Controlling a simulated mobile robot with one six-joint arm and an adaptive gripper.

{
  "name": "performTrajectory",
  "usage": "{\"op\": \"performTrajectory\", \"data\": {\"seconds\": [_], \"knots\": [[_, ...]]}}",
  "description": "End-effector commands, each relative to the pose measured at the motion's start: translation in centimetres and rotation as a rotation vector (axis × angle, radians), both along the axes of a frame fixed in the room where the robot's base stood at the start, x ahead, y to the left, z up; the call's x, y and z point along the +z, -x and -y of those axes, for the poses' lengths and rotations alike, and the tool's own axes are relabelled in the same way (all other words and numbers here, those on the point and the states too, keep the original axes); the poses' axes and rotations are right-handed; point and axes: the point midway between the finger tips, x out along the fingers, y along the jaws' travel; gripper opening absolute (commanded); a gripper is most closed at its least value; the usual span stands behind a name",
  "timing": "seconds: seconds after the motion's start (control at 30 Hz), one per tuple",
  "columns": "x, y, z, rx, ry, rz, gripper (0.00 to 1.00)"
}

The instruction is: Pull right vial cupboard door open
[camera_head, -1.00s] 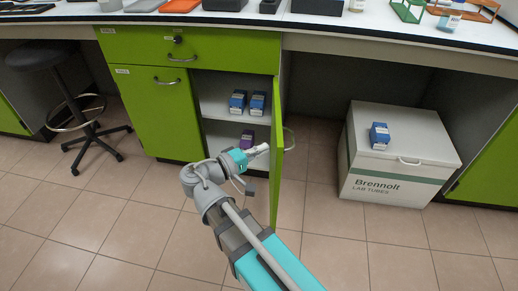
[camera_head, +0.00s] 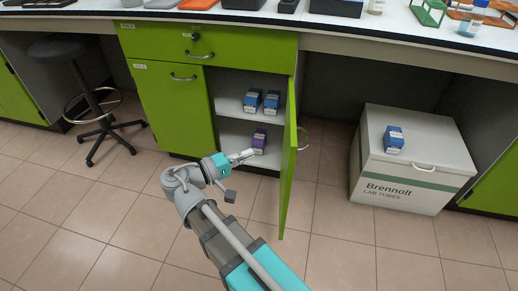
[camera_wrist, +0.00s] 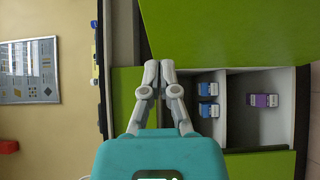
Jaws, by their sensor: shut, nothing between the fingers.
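The right vial cupboard door (camera_head: 289,165) is green and stands swung open, sticking out from the cabinet. Its curved handle (camera_head: 303,140) is on the outer face, right of the panel. My gripper (camera_head: 252,153) is shut and empty, on the inner side of the door, in front of the opening and left of the panel with a gap. In the wrist view, the fingertips (camera_wrist: 159,66) meet, and the door also shows as a large green panel (camera_wrist: 235,30). The left door (camera_head: 173,105) is closed. Two blue boxes (camera_head: 261,101) stand on the upper shelf and a purple box (camera_head: 260,141) on the lower one.
A green drawer (camera_head: 222,45) is closed above, under the worktop (camera_head: 345,38). A stool (camera_head: 88,105) stands left. A white lab-tubes crate (camera_head: 410,176) with a blue box (camera_head: 394,138) on top stands right of the door. The tiled floor in front is largely clear.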

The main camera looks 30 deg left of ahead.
Motion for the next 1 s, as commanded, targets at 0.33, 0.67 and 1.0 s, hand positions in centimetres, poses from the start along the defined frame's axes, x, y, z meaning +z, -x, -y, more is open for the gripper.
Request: {"op": "performTrajectory", "data": {"seconds": [0.33, 0.67, 1.0], "knots": [[0.0, 4.0, -1.5, 0.000, 0.000, 0.000, 0.00], [0.0, 5.3, -2.0, -0.003, 0.000, 0.000, 0.00], [0.0, 5.3, -1.9, -0.004, 0.000, 0.000, 0.00]]}}
